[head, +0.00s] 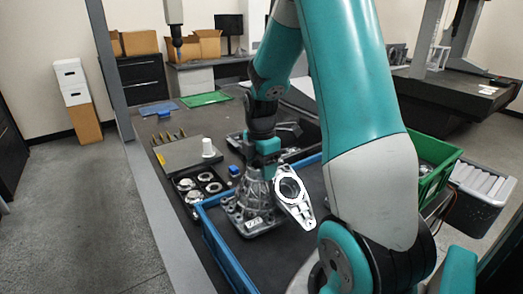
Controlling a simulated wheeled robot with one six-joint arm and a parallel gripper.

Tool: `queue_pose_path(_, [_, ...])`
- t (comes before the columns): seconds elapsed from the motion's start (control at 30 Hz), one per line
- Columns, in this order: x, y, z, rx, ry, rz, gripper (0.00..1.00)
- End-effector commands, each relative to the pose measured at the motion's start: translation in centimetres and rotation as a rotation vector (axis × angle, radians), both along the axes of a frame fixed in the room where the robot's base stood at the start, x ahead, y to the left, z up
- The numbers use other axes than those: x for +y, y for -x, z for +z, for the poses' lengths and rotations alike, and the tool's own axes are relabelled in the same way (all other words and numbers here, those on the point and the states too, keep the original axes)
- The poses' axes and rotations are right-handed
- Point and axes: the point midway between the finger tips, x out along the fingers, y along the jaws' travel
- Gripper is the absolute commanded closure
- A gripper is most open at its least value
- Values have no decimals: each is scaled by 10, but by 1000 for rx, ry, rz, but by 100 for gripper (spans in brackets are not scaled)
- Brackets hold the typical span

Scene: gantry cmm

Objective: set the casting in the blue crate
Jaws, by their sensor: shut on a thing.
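The casting (251,203) is a grey ribbed metal housing with a wide base and a small white label. In the head view it is at the middle, over the near part of the blue crate (221,246). A brighter metal flange with a large oval hole (293,194) is at its right; I cannot tell whether it is part of the same piece. My gripper (266,170) points down at the top of the casting and is shut on it. The fingertips are partly hidden. I cannot tell whether the casting's base touches the crate floor.
A black tray of round metal parts (199,187) stands left of the crate. A grey plate with a white cylinder (208,147) and a small blue block (234,170) are behind it. More metal castings (288,131) lie behind my gripper. A green crate (436,163) is at the right.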

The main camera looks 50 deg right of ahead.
Motion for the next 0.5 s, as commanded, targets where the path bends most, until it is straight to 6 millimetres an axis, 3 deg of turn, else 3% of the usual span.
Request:
queue_pose_path(0.17, [-1, -1, -7, -5, 2, 0, 92])
queue_pose_path(0.5, [0, -1, -40, -3, 2, 0, 92])
